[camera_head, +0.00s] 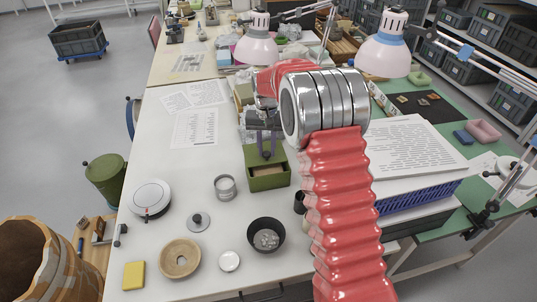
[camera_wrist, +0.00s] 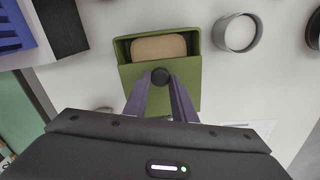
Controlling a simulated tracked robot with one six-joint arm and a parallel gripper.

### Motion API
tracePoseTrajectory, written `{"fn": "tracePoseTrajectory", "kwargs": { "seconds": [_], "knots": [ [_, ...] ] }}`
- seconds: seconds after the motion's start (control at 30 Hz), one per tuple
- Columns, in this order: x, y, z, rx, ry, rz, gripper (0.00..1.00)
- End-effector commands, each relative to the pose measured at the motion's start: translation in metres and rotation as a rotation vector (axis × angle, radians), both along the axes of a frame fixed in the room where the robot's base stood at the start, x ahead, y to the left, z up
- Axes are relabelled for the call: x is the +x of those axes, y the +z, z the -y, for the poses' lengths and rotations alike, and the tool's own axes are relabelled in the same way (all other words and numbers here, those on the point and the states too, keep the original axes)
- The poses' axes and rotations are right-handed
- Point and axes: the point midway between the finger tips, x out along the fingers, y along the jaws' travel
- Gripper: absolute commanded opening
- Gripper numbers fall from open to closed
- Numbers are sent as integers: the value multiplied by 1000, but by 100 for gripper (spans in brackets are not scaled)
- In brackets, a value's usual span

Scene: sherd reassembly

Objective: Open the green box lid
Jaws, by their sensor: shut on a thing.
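The green box (camera_head: 268,183) stands on the white table, left of my red arm. It also shows in the wrist view (camera_wrist: 118,50). Its green lid (camera_wrist: 188,84) covers only part of the opening; a beige surface (camera_wrist: 158,47) shows inside the uncovered part. My gripper (camera_wrist: 160,82) is shut on the lid's dark round knob (camera_wrist: 160,75), with a purple-grey finger on each side. I cannot tell whether the lid is tilted or slid back.
A grey metal ring (camera_head: 225,187) stands left of the box. A black bowl (camera_head: 266,235) with small pieces sits in front. A blue basket (camera_head: 420,198) and papers lie to the right. Free table lies left of the box, around the paper sheets (camera_head: 194,127).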

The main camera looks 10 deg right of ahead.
Motion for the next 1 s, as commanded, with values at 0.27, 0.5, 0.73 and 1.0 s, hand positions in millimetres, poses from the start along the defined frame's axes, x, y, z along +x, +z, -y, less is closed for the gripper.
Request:
{"fn": "tracePoseTrajectory", "kwargs": {
  "seconds": [0.27,0.5,0.73,1.0],
  "knots": [
    [31,0,1,-2,1,3,0],
    [53,0,1,-2,1,3,0],
    [64,0,1,-1,0,3,0],
    [67,1,1,0,0,9,0]
  ]
}}
